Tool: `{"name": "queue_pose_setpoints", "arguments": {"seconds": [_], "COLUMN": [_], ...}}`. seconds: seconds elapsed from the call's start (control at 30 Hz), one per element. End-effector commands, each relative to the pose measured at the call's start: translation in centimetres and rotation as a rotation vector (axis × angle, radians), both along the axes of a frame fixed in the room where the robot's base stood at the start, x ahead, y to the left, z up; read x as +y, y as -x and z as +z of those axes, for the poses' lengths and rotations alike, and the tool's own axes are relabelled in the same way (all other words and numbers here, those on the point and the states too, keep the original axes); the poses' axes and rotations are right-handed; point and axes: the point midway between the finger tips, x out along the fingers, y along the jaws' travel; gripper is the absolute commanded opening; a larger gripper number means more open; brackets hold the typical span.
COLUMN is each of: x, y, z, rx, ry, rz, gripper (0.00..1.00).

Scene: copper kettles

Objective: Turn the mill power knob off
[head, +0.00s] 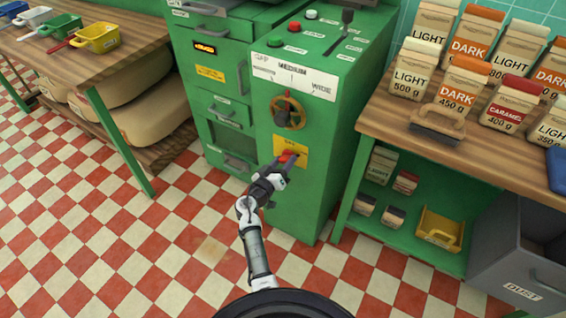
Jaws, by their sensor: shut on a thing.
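The mill is a green cabinet (335,110) in the middle of the head view. On its front is a yellow plate (302,152) with a red power knob (289,155). My gripper (284,163) is at this knob, shut on it. My gripper hides part of the knob, and I cannot tell which way the knob is turned. Above it is a round brown handwheel (288,111) under a white scale label (293,76).
A wooden shelf table (500,165) with several coffee bags stands to the right. A grey dust bin (525,262) is at the lower right. A wooden table (115,55) with scoops is at the left. The checkered floor (150,260) in front is clear.

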Motion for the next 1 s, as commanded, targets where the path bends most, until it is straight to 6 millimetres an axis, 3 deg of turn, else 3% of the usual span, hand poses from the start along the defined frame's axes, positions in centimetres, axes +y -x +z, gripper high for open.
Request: {"name": "queue_pose_setpoints", "arguments": {"seconds": [0.37,1.0], "x": [0.11,0.42], "y": [0.0,-0.16], "z": [-0.23,-0.21], "rx": [0.083,0.376], "ry": [0.146,0.651], "rz": [0.001,0.001], "gripper": [0.26,0.26]}}
